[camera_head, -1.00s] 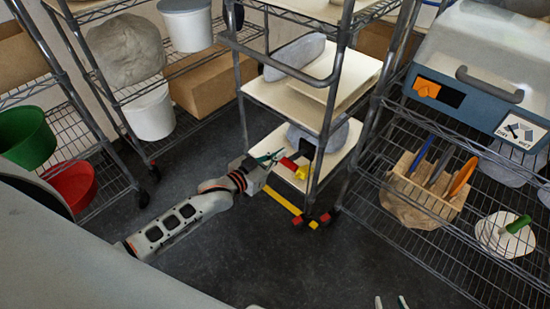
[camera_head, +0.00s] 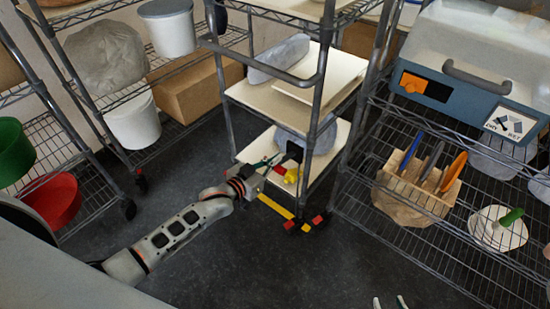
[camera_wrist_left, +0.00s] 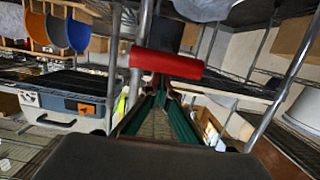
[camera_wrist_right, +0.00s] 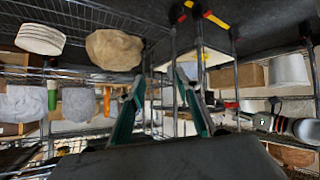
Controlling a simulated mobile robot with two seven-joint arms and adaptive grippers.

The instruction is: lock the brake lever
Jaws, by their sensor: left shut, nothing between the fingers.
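A red bar (camera_head: 279,169), which looks like the brake lever, is at the lower shelf of the wheeled cart, beside a yellow piece (camera_head: 291,176). In the left wrist view the red bar (camera_wrist_left: 166,64) lies crosswise just beyond the fingertips. My left gripper (camera_head: 268,160) is shut and empty, its green fingertips close to the bar. Whether they touch it I cannot tell. In the left wrist view the fingers (camera_wrist_left: 160,98) meet below the bar. My right gripper (camera_head: 390,302) is open at the bottom edge of the head view. Its fingers (camera_wrist_right: 160,85) stand apart and empty.
The cart's lower shelf (camera_head: 330,155) carries a grey lump. Its caster (camera_head: 306,225) has red and yellow parts. A wire rack (camera_head: 385,235) with a wooden holder (camera_head: 428,190) stands to the right. Another rack with a white bucket (camera_head: 133,120) stands left. The dark floor (camera_head: 240,265) in front is clear.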

